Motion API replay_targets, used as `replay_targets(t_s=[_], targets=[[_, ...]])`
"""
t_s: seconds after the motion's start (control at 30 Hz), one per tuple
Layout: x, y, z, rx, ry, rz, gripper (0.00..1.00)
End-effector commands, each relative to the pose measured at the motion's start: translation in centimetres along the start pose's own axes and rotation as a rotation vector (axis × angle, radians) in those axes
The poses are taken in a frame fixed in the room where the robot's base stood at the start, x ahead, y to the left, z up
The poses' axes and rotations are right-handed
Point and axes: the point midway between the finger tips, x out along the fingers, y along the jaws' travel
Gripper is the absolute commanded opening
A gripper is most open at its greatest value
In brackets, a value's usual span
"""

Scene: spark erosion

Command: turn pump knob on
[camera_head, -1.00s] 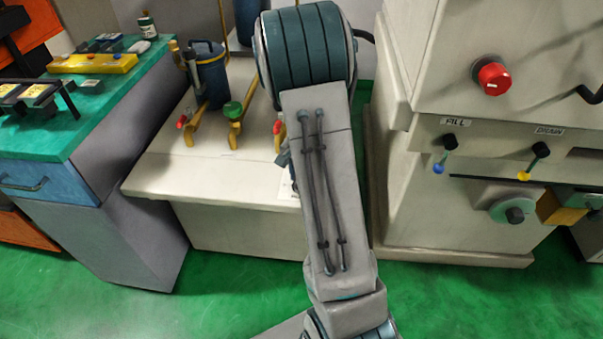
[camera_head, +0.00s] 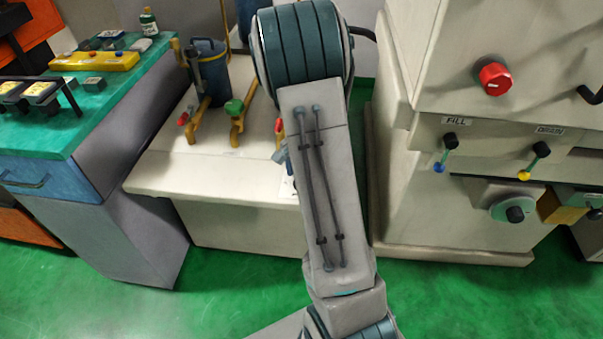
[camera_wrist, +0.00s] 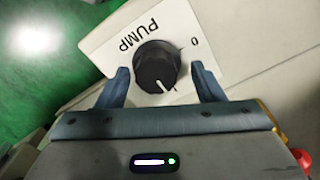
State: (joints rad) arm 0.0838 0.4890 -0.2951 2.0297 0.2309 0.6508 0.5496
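The pump knob (camera_wrist: 156,68) is black with a white pointer line and sits on a white plate (camera_wrist: 112,47) lettered PUMP, with a 0 mark at its right. In the wrist view the pointer line is at the lower right of the knob, away from the 0. My gripper (camera_wrist: 162,78) is open, with one blue finger on each side of the knob. I cannot tell whether the fingers touch it. In the head view my arm hides the gripper and the pump knob.
A red knob (camera_head: 494,78) and the FILL (camera_head: 446,153) and DRAIN (camera_head: 535,161) levers are on the machine at right. A low cream cabinet (camera_head: 215,170) with yellow-handled valves (camera_head: 239,122) stands behind my arm. A green-topped workbench (camera_head: 98,95) is at left. Green floor lies in front.

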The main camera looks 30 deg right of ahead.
Motion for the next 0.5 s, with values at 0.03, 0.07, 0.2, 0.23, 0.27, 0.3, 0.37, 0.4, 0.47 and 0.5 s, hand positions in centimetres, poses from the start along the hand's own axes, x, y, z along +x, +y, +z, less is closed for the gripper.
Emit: replay_targets(t_s=[0.03, 0.07, 0.2, 0.23, 0.27, 0.3, 0.37, 0.4, 0.47, 0.5], targets=[[0.0, 0.1, -0.1, 0.002, 0.0, 0.001, 0.61], [0.0, 0.1, -0.1, 0.002, 0.0, 0.001, 0.61], [-0.3, 0.2, -0.1, 0.002, 0.0, 0.002, 0.61], [-0.5, 0.2, -0.1, 0.002, 0.001, 0.001, 0.61], [-0.8, 0.2, -0.2, 0.002, 0.001, 0.001, 0.61], [-1.3, 0.2, -0.2, 0.002, 0.001, 0.001, 0.61], [-2.4, 0.1, -0.2, 0.003, 0.003, -0.001, 0.61], [-3.2, 0.1, -0.2, 0.004, 0.002, -0.002, 0.61], [-4.6, 0.1, -0.2, 0.003, 0.003, -0.002, 0.61], [-5.5, 0.1, -0.2, 0.002, 0.003, -0.002, 0.61]])
